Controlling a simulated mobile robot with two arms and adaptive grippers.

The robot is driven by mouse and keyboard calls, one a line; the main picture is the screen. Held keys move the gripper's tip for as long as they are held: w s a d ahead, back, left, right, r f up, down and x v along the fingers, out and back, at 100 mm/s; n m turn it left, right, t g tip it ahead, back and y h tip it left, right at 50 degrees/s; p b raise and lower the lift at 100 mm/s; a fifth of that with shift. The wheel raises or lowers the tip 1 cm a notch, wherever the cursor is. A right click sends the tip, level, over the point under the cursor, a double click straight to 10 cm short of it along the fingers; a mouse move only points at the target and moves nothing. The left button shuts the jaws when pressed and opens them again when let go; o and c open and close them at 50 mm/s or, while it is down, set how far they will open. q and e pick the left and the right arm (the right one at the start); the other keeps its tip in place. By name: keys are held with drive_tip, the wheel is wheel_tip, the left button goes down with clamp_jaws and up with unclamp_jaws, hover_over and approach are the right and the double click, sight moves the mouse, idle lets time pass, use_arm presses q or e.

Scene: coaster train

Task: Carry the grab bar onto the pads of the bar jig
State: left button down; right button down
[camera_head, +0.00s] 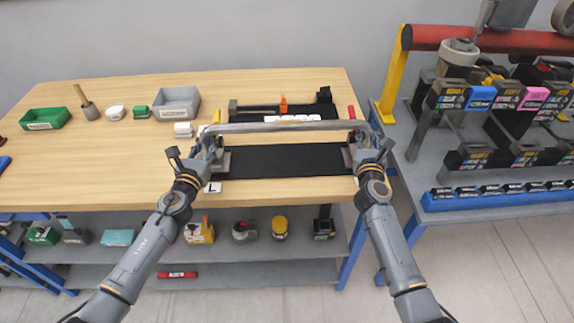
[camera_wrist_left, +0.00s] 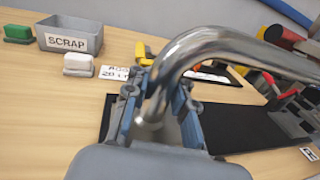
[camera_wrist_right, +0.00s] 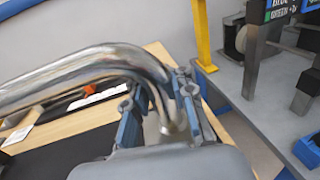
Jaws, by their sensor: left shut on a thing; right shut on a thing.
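The grab bar (camera_head: 270,126) is a shiny metal tube, its two ends bent toward my grippers. My left gripper (camera_head: 210,145) is shut on its left end, and the bend fills the left wrist view (camera_wrist_left: 200,45). My right gripper (camera_head: 368,146) is shut on its right end, also seen in the right wrist view (camera_wrist_right: 120,60). The bar spans level above the workbench. Below it lies a black board (camera_head: 285,160) with grey blocks near both ends and an L label; it may be the bar jig. The grippers partly hide the blocks, so contact is unclear.
Behind the bar is another black fixture (camera_head: 262,112) with an orange upright part (camera_head: 283,103). A grey scrap bin (camera_head: 178,103), a green bin (camera_head: 45,119) and small blocks stand at the left. A yellow post (camera_head: 393,75) and loaded rack stand right. The bench's left front is clear.

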sight(365, 146)
idle(0.4)
